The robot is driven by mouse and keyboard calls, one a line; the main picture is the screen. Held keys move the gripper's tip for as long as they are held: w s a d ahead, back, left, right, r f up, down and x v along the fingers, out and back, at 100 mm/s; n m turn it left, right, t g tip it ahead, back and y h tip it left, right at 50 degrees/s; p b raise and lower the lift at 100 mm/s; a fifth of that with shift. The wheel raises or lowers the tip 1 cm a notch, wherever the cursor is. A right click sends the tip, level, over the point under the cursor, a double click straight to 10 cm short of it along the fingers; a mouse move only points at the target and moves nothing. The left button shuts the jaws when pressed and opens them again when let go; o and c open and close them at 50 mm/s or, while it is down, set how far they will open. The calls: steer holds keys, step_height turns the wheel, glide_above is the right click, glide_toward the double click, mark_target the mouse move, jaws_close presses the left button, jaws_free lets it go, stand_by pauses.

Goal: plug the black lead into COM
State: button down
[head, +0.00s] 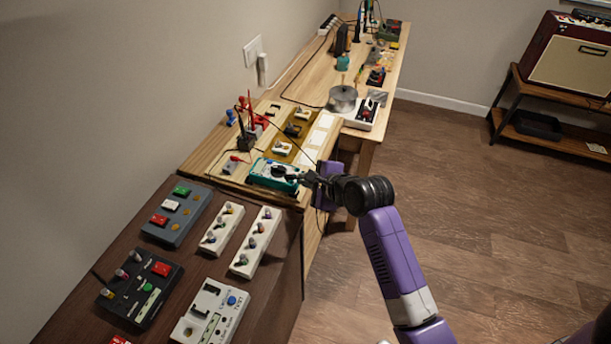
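A teal-edged meter (262,182) with a dark dial lies on the near end of the wooden bench. My gripper (299,178) is at the meter's right end, reaching in from the right, and its dark fingers cover part of that end. A thin black lead (290,138) runs from the red and black items behind the meter down toward my gripper. Its plug end and the COM socket are too small or hidden to make out. I cannot tell whether the fingers are open or shut, or whether they touch the meter.
Red-handled items (246,108) and a small black stand (246,140) are behind the meter. A round metal tin (342,99) stands farther along the bench. Several effect pedals, including a grey one (178,215), fill the dark nearer table.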

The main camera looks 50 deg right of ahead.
stand_by(0.3)
steer(key=shift+s+d+p, duration=0.15)
steer(key=shift+d+p, duration=0.25)
steer(key=shift+d, duration=0.1)
stand_by(0.5)
steer(key=shift+p, duration=0.45)
steer(key=shift+f+b, duration=0.55)
steer(key=shift+f, duration=0.6)
stand_by(0.6)
steer(key=c, duration=2)
jaws_free()
steer(key=shift+r, duration=0.2)
